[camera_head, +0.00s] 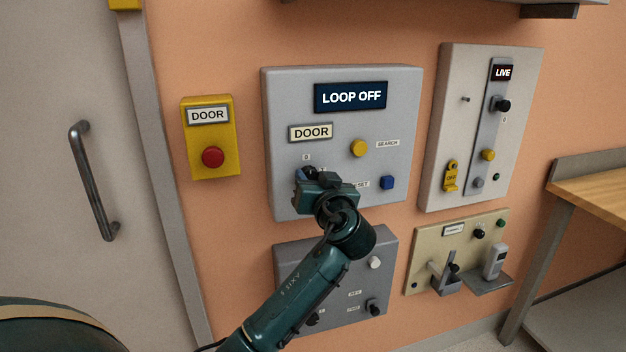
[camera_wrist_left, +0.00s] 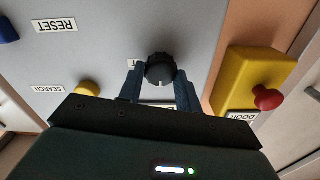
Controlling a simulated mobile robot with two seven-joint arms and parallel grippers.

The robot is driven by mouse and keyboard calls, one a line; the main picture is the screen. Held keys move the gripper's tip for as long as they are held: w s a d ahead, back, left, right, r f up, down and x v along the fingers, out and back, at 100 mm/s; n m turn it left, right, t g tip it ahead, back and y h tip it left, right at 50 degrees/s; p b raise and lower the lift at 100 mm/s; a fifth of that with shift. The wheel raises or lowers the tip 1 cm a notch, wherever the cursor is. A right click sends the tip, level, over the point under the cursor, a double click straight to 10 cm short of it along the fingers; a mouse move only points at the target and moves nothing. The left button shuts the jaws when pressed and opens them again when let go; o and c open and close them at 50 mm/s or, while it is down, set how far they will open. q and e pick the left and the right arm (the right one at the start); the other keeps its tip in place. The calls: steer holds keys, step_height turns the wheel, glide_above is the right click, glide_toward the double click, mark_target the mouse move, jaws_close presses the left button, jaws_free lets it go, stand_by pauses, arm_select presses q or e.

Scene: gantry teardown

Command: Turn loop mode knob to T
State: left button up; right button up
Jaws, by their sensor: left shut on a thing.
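The loop mode knob (camera_wrist_left: 160,70) is a round black knob on the grey door panel (camera_head: 400,110). In the upside-down wrist view it sits between the two blue fingers of my left gripper (camera_wrist_left: 158,82), which is shut on it. A short white mark on the knob faces the gripper body. In the head view my left gripper (camera_head: 310,174) covers most of the knob. A "0" label (camera_head: 306,157) shows just above it, and a partly hidden label is at its right. The panel's display (camera_head: 350,96) reads "LOOP OFF". My right gripper is not in view.
The same panel has a yellow search button (camera_head: 359,148) and a blue reset button (camera_head: 387,182). A yellow box with a red button (camera_head: 212,157) is at the left. A lower grey panel (camera_head: 385,245) lies behind my left arm. A wooden bench (camera_head: 595,190) stands at right.

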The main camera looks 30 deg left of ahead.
arm_select(q)
steer(key=shift+c, duration=1)
